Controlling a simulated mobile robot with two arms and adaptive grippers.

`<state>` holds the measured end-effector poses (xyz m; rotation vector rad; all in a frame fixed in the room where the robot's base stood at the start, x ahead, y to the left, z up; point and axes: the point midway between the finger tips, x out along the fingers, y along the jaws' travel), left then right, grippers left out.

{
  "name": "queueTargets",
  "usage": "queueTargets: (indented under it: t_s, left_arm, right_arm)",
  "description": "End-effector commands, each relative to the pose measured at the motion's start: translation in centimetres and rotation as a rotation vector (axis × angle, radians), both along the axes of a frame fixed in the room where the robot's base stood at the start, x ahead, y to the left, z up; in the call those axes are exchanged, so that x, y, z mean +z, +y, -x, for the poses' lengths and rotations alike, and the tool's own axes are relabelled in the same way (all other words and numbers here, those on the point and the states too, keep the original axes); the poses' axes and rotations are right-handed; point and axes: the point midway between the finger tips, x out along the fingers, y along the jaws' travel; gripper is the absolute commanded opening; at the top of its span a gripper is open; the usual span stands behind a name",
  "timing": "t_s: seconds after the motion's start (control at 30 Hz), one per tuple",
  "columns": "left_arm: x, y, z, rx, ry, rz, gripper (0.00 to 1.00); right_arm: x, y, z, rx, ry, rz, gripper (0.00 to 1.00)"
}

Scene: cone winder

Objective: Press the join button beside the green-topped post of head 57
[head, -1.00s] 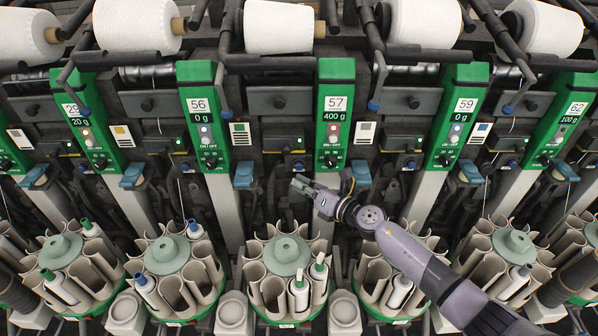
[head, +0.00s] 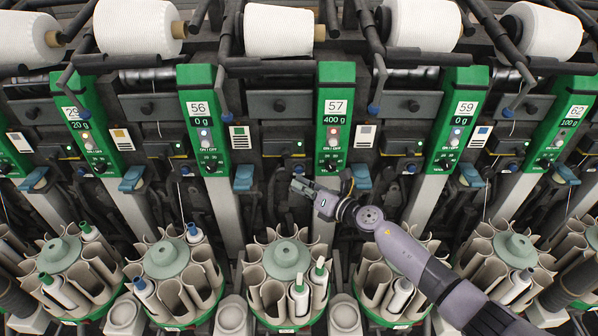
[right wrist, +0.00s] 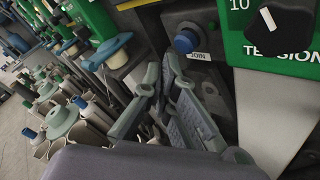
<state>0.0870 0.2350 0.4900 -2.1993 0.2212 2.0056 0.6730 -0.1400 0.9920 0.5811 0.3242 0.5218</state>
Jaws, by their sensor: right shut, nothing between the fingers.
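The post of head 57 (head: 335,118) is green-topped, with a display reading 400 g. The join button (head: 298,169) is a small blue button just left of that post, low on the dark panel. In the right wrist view the blue join button (right wrist: 187,40) sits above a JOIN label, left of the tension knob. My right gripper (head: 297,184) is just below the button in the head view, shut and empty. In the right wrist view its fingertips (right wrist: 162,66) are below and left of the button, apparently apart from it. My left gripper is not in view.
Posts of heads 56 (head: 204,120) and 59 (head: 460,120) flank this one, each with similar blue parts. Bobbin carousels (head: 287,259) stand below my right gripper. White yarn cones (head: 278,30) and dark cone arms hang above.

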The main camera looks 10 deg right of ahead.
Motion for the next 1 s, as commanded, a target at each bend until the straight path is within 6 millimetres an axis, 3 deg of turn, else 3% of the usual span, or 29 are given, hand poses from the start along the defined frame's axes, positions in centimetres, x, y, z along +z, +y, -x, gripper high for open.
queueTargets:
  t_s: [1.0]
  left_arm:
    - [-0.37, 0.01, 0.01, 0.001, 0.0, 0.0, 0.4]
  right_arm:
    - [0.03, -0.16, -0.83, 0.0, 0.0, 0.0, 0.0]
